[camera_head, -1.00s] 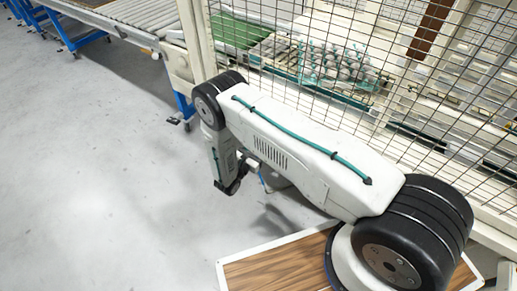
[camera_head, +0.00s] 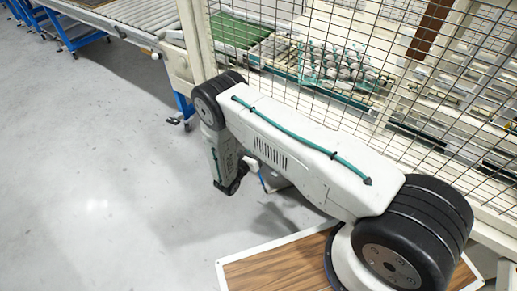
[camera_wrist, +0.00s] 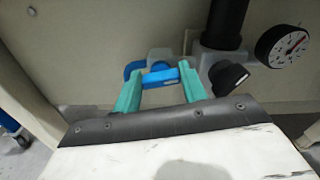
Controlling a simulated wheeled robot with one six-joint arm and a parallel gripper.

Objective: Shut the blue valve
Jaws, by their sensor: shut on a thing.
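The blue valve (camera_wrist: 160,78) shows in the wrist view as a blue handle in front of a pale grey fitting on the machine's wall. My gripper (camera_wrist: 161,80) has its two green fingers on either side of the handle and is shut on it. Part of the handle's blue body (camera_wrist: 134,68) curves behind the left finger. In the head view my arm hangs down beside the machine, and its own links hide the gripper and the valve.
A black pipe (camera_wrist: 227,22), a black knob (camera_wrist: 227,77) and a round dial gauge (camera_wrist: 283,46) sit just right of the valve. A wire mesh fence (camera_head: 330,60) stands behind my arm, with egg trays beyond. The grey floor (camera_head: 90,180) at left is clear.

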